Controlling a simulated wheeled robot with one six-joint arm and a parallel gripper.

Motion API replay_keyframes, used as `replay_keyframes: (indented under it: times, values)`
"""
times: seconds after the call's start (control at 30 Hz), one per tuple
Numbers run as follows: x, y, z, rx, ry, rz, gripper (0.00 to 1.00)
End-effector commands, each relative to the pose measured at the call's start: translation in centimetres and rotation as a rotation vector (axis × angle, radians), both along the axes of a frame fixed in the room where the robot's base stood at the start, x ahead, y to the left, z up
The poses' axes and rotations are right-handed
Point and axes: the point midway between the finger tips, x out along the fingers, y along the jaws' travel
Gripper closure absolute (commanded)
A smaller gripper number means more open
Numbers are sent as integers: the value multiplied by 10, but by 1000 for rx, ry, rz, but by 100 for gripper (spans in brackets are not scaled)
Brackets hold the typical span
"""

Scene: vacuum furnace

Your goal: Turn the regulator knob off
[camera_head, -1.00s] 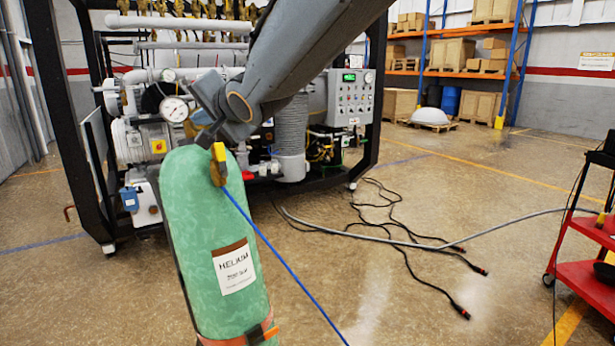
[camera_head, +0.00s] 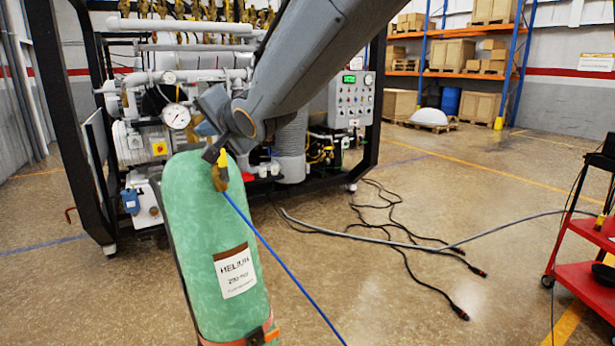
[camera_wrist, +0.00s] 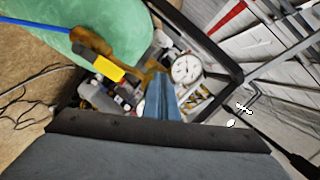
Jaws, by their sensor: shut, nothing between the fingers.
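The green helium cylinder (camera_head: 215,240) stands upright in the foreground and shows at upper left in the wrist view (camera_wrist: 120,20). At its top is the brass regulator (camera_head: 220,176) with a blue hose; the brass body (camera_wrist: 90,42) and a yellow part (camera_wrist: 108,67) show in the wrist view. A round white gauge (camera_wrist: 186,69) appears beyond the fingers. I cannot make out the knob clearly. My gripper (camera_wrist: 163,82) is shut and empty, its blue-grey fingers close to the brass fitting; contact cannot be told.
The black-framed furnace machine (camera_head: 372,90) with pipes and a control panel (camera_head: 352,98) stands behind the cylinder. Black cables (camera_head: 400,240) lie on the floor to the right. A red cart (camera_head: 585,260) is at the right edge.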

Motion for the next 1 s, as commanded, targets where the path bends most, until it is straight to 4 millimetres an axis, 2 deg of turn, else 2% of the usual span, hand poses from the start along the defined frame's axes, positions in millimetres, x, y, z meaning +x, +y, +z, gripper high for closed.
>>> replay_keyframes:
  times: [1.0]
  values:
    - [5,-11,-11,3,-2,-2,100]
